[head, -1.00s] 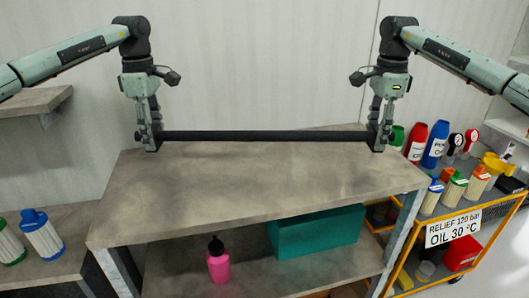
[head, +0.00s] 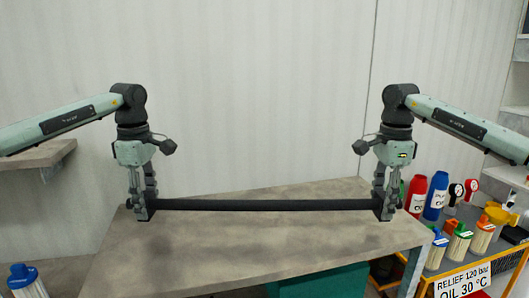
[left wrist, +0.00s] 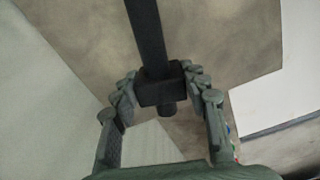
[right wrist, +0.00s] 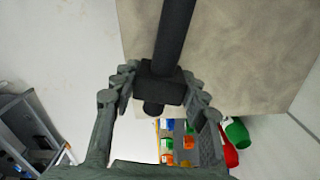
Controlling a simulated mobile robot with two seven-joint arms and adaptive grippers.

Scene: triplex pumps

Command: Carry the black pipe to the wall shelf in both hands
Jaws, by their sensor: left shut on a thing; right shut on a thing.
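The long black pipe (head: 265,205) runs level from left to right over the grey worktable (head: 250,245) in the head view. It has a square black block near each end. My left gripper (head: 143,207) is shut on its left end block, which also shows between the fingers in the left wrist view (left wrist: 160,92). My right gripper (head: 385,207) is shut on its right end block, also visible in the right wrist view (right wrist: 162,85). I cannot tell whether the pipe touches the table. A wall shelf (head: 40,157) is at the left.
A yellow-framed cart (head: 455,262) with bottles and filters stands at the right. White shelving (head: 510,177) is at the far right edge. A blue-capped filter (head: 25,282) is at the lower left. A teal box (head: 320,283) is under the table. The wall behind is bare.

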